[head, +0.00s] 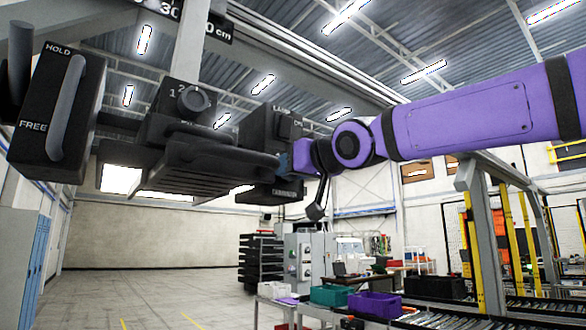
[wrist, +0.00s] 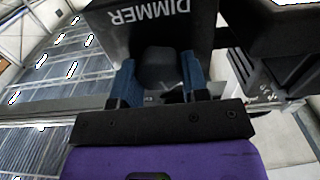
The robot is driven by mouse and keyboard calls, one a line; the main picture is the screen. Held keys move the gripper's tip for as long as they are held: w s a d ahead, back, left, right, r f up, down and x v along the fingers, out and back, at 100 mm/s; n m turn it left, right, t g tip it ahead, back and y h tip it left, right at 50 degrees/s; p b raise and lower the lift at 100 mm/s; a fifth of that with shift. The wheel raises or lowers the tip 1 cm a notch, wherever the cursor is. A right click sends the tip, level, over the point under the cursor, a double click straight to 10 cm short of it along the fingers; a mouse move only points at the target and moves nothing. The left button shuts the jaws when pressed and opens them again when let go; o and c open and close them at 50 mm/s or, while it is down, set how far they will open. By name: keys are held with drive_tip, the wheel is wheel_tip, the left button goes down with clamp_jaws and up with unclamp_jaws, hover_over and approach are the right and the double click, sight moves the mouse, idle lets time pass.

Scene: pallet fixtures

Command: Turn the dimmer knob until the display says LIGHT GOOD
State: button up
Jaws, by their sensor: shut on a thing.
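The dimmer knob (wrist: 160,66) is a dark round knob on a black box (wrist: 150,18) marked DIMMER, which reads upside down in the wrist view. My gripper (wrist: 160,84) has its blue fingers on either side of the knob and is shut on it. In the head view my purple arm comes in from the right and my gripper (head: 287,163) meets the right side of the dimmer box (head: 258,135). The knob is hidden there.
To the left hang a black selector box (head: 175,125) with a numbered knob, a slatted black fixture (head: 215,165) and a HOLD/FREE lever box (head: 60,100). A grey beam runs above. Below are a cart with teal (head: 330,295) and purple bins (head: 375,304). The floor at left is clear.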

drive_tip(key=shift+n, duration=1.2)
drive_tip(key=o, duration=0.9)
drive_tip(key=shift+o, duration=0.2)
drive_tip(key=shift+s, duration=0.1)
drive_tip(key=v, duration=1)
drive_tip(key=shift+s+d, duration=0.25)
drive_tip(key=shift+s, duration=0.05)
